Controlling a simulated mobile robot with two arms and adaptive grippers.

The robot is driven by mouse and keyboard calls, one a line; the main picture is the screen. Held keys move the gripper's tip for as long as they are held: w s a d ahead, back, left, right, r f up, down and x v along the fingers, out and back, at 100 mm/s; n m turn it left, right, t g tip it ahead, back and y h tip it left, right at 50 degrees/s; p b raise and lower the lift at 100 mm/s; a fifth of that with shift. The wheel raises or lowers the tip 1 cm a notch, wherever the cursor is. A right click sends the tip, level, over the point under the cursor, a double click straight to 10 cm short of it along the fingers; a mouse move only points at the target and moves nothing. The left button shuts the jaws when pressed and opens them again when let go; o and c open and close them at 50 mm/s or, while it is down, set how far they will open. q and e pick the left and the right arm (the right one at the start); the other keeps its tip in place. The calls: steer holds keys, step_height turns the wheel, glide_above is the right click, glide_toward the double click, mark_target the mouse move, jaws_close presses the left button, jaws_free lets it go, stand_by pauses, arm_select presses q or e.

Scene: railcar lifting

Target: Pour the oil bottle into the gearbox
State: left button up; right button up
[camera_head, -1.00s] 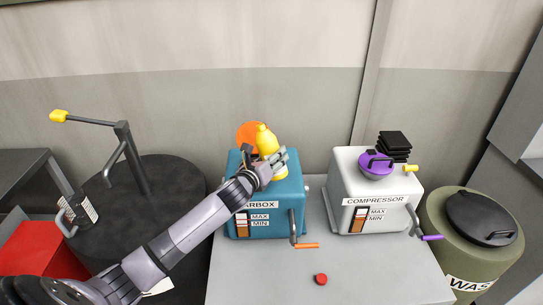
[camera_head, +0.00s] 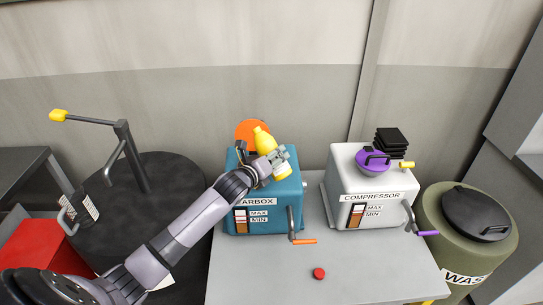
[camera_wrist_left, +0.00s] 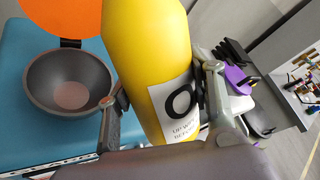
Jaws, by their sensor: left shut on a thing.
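The yellow oil bottle (camera_head: 266,144) is in my left gripper (camera_head: 277,160), above the teal gearbox (camera_head: 262,221). The bottle tilts, its narrow top leaning to the left. In the left wrist view, the bottle (camera_wrist_left: 150,50) fills the middle, with a white label, and its top is out of frame. The left gripper's fingers (camera_wrist_left: 165,105) close on its two sides. The gearbox's open dark bowl-shaped inlet (camera_wrist_left: 70,85) lies left of the bottle, with the orange lid (camera_wrist_left: 50,15) raised behind it. No oil stream is visible. My right gripper is out of view.
A white compressor (camera_head: 350,190) with a purple lid (camera_head: 373,160) stands right of the gearbox on the grey table (camera_head: 270,285). A red button (camera_head: 319,273) is in front. A green waste barrel (camera_head: 440,235) stands right. A black drum (camera_head: 165,180) stands left.

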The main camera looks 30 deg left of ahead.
mark_target(278, 168)
arm_select(q)
steer(key=shift+s+d+f+n+h, duration=0.15)
steer(key=shift+d+n+h, duration=0.3)
steer(key=shift+n, duration=0.35)
steer(key=shift+s+d+f+n+g+h+p, duration=0.1)
steer(key=shift+d+f+n+g+h+p, duration=0.25)
steer(key=shift+n+p, duration=0.35)
steer(key=shift+d+f+n+g, duration=0.1)
steer(key=shift+f+n+g, duration=0.2)
steer(key=shift+n, duration=0.1)
steer(key=shift+f+n+h+b, duration=0.45)
steer(key=shift+n+h, duration=0.05)
steer(key=shift+h, duration=0.1)
steer(key=shift+f+n+b, duration=0.25)
steer(key=shift+n+b, duration=0.15)
steer(key=shift+b, duration=0.15)
steer(key=shift+r+n+g+h+b, duration=0.1)
steer(key=shift+n+g+h+b, duration=0.2)
steer(key=shift+h+b, duration=0.2)
